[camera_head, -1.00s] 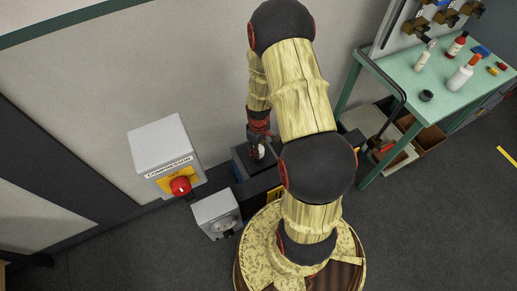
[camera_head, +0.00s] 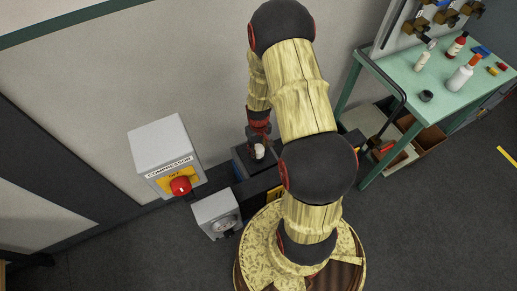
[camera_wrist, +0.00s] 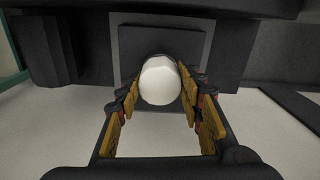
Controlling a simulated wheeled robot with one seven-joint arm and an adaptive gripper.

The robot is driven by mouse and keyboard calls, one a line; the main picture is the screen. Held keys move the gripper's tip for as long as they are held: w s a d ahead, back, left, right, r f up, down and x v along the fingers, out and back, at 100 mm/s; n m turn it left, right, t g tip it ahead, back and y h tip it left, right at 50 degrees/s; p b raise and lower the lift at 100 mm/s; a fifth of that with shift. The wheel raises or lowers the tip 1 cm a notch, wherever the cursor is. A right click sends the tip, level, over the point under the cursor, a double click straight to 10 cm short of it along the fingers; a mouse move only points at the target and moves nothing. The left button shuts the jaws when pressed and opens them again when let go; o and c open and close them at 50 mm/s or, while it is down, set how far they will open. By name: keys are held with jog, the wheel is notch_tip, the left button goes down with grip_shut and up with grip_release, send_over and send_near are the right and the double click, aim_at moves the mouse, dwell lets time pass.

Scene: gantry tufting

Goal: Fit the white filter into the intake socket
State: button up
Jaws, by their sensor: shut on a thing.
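The white filter (camera_wrist: 160,82) is a short white cylinder, held between the yellow-padded fingers of my gripper (camera_wrist: 160,100) in the wrist view. Beyond it is a dark block with a grey square plate (camera_wrist: 122,45) around a dark round opening, the intake socket, mostly hidden behind the filter. The filter lines up with the opening, but I cannot tell how far it is inside. In the head view the filter (camera_head: 258,151) is a small white spot below my gripper (camera_head: 258,140), over the dark block near the wall.
A green cart (camera_head: 400,65) with bottles is at right. Floor on the right is clear.

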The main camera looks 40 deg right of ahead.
jog(key=shift+m, duration=1)
jog(key=m, duration=0.2)
jog(key=shift+m, duration=0.6)
jog(key=shift+m, duration=1.6)
jog(key=o, duration=1.4)
